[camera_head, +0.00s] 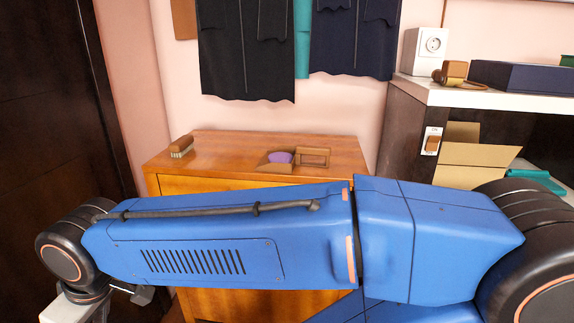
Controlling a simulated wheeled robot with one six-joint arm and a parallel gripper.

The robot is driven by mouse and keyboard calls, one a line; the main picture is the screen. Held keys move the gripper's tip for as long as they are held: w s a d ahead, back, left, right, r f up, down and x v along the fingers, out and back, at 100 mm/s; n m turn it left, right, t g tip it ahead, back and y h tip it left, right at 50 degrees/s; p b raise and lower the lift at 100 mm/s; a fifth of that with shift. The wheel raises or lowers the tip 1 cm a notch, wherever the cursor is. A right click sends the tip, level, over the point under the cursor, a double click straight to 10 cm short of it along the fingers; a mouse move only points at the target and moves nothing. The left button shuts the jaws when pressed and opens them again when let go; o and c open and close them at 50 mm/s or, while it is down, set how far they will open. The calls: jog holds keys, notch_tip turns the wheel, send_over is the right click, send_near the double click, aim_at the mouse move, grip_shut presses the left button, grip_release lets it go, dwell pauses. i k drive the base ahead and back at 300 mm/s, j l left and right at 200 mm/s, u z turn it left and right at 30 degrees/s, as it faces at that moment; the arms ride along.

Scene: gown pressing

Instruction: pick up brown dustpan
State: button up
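The brown dustpan (311,157) lies on top of the wooden cabinet (215,147), right of the top's middle. Its open frame-like handle points right. A purple round thing (280,157) sits in or on its pan at the left; I cannot tell which. My blue arm stretches across the view in front of the cabinet. Its wrist end is at the lower left, where my gripper (100,303) shows only in part, apart from the dustpan. Its fingers are not clear, and I see nothing held.
A brown brush (181,146) lies on the cabinet's left end. Dark garments (247,50) hang on the wall above. At right, a white counter (520,99) bears a socket box (423,51) and a dark blue box (520,76). A dark door (45,110) stands at left.

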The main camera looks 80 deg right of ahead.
aim_at(282, 159)
jog(key=z, duration=2)
